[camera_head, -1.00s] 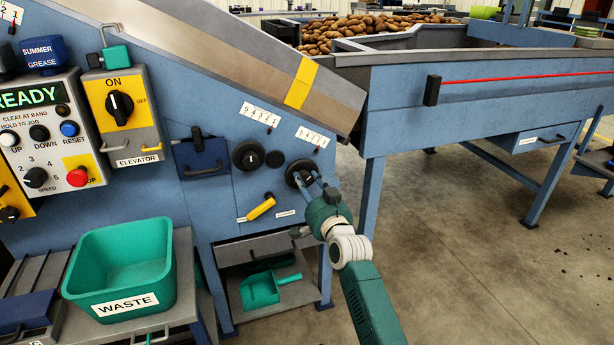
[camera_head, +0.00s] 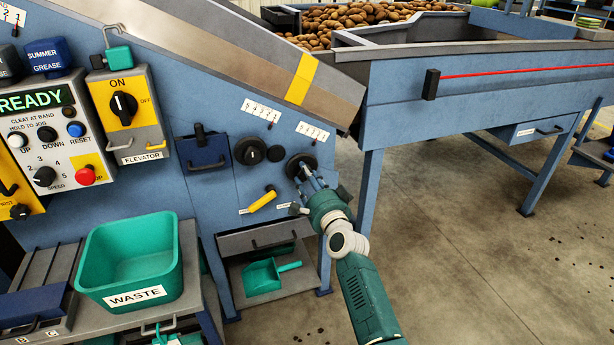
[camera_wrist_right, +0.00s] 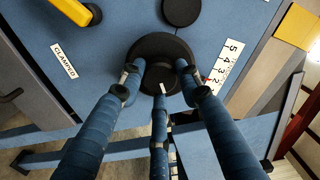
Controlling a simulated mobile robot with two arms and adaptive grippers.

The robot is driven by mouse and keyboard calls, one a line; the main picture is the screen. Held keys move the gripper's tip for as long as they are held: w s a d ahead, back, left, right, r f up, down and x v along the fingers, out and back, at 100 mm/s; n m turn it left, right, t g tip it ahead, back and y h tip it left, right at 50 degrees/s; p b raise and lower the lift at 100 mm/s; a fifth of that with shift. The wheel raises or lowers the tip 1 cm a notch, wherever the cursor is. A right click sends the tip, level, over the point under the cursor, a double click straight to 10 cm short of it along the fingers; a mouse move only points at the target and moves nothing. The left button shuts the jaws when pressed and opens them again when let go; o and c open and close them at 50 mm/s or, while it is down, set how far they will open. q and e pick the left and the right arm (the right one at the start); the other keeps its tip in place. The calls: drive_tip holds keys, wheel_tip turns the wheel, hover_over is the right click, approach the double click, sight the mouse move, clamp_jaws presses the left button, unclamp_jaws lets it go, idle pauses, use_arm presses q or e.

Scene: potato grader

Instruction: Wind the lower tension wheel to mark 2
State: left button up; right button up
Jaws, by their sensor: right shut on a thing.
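The lower tension wheel (camera_head: 301,166) is a black round handwheel on the blue machine panel, the right one of two wheels. My right gripper (camera_head: 304,173) is at its face, its blue fingers shut on the wheel's raised hub. In the right wrist view the dark wheel (camera_wrist_right: 150,46) fills the space between the fingers of my gripper (camera_wrist_right: 158,84), and a small white mark shows on the hub. A white scale plate (camera_head: 314,132) numbered 5 to 1 sits above the wheel; it also shows in the wrist view (camera_wrist_right: 232,60) with a small red pointer, whose exact reading I cannot tell. My left gripper is out of view.
The other black wheel (camera_head: 249,151) with its own scale (camera_head: 261,111) is to the left, with a black round knob (camera_head: 275,156) between. A yellow handle (camera_head: 262,202) lies below. A green waste bin (camera_head: 130,262) stands left. Open floor lies to the right.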

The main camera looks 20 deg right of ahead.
drive_tip(key=shift+d+r, duration=0.1)
idle(0.3)
drive_tip(key=o, duration=1.2)
drive_tip(key=s, duration=1.2)
drive_tip(key=shift+d, duration=0.2)
